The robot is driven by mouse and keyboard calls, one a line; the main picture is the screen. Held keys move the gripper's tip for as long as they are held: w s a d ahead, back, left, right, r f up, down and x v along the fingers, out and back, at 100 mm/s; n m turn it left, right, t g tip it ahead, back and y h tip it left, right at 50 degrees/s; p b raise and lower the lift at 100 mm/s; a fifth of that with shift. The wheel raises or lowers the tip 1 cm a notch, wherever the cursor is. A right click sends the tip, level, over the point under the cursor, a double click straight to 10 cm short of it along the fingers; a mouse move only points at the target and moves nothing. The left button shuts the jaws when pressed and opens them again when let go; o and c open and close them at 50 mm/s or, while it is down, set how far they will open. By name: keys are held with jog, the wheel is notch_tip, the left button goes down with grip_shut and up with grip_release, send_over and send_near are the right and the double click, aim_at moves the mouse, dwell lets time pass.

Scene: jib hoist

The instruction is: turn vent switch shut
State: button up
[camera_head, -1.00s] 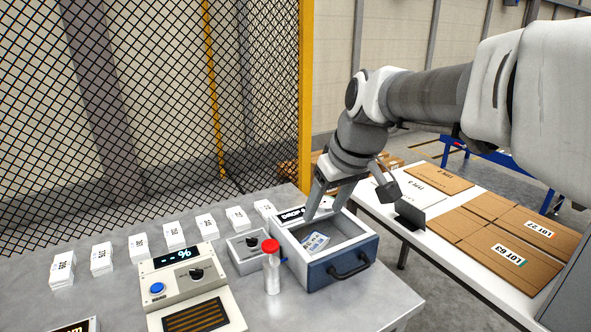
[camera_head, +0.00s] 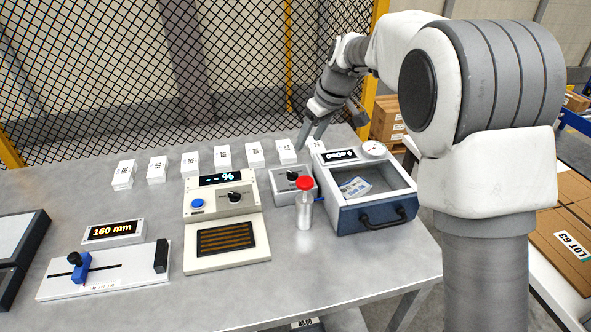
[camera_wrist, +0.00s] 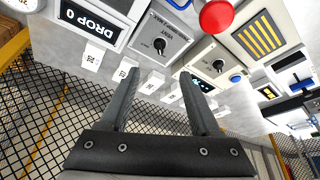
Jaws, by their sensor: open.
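The vent switch is a small grey box (camera_head: 281,190) with a black rotary knob (camera_head: 292,175) on its top. In the wrist view the knob (camera_wrist: 160,44) sits on a face marked VENT, just beyond my fingertips; its exact setting is too small to read. My gripper (camera_head: 312,137) is open and empty, pointing down above and behind the switch box. In the wrist view its two fingers (camera_wrist: 158,76) are spread wide, with the knob lying ahead between their lines. Nothing touches the knob.
White card stacks (camera_head: 254,154) line up behind; a mesh fence (camera_head: 150,70) stands beyond.

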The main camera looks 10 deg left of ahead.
aim_at(293, 173)
jog(key=x, duration=1.4)
jog(key=shift+f, duration=0.35)
grip_shut()
